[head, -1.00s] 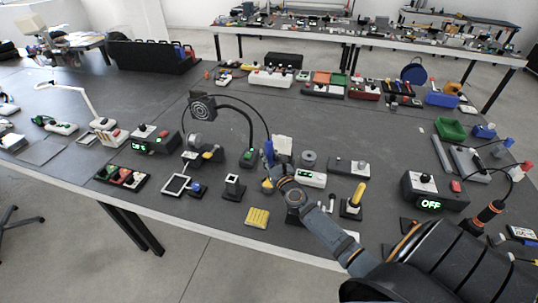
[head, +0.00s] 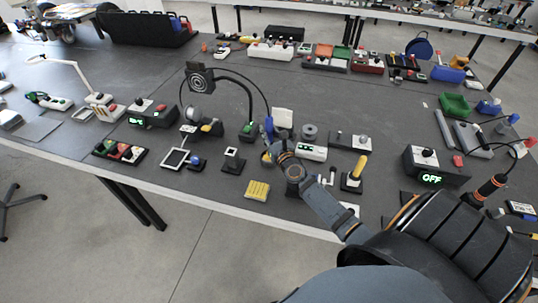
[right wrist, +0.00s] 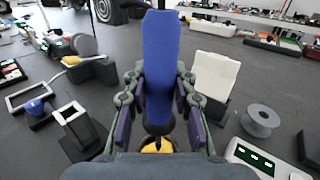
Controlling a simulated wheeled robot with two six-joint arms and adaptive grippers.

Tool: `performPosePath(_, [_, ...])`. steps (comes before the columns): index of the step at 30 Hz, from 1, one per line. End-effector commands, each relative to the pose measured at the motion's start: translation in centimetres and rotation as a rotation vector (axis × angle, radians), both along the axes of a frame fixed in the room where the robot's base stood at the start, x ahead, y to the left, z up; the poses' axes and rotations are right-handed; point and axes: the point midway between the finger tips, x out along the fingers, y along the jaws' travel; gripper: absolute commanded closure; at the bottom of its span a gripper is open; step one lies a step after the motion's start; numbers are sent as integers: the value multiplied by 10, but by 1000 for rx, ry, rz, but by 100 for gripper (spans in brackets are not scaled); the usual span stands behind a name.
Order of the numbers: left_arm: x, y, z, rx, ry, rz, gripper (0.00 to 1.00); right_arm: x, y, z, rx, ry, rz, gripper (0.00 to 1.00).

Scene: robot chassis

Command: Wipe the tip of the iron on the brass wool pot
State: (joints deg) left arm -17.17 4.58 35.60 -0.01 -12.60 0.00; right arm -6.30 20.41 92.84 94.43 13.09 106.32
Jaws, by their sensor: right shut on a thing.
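The iron has a blue handle (head: 268,127) and stands roughly upright in my right gripper (head: 270,150). In the right wrist view the blue handle (right wrist: 160,65) is between both fingers of my right gripper (right wrist: 158,95), which are shut on it. The iron's tip is hidden below the fingers. A yellow patch, probably the brass wool in its pot (right wrist: 157,146), shows just under the grip; it also shows in the head view (head: 266,158), partly behind my gripper. I cannot tell whether the tip touches it. My left gripper is not in view.
A white block (head: 283,118), a grey spool (head: 309,132) and a white box with a green display (head: 312,153) stand close right of the grip. A fan on a curved arm (head: 200,78) stands to the left. A yellow sponge (head: 257,190) lies near the front edge.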

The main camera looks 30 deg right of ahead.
Motion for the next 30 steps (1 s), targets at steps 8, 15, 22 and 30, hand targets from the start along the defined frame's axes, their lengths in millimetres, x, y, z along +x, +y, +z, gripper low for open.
performPosePath(8, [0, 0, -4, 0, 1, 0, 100, 0, 0, -4, 0, -1, 0, 100])
performPosePath(15, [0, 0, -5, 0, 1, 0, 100, -1, -1, -4, -1, -1, 0, 100])
performPosePath(22, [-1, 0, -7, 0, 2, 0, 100, -9, -8, -5, -2, 0, 1, 100])
performPosePath(30, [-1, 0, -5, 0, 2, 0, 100, -4, -4, -4, 2, -2, -1, 100])
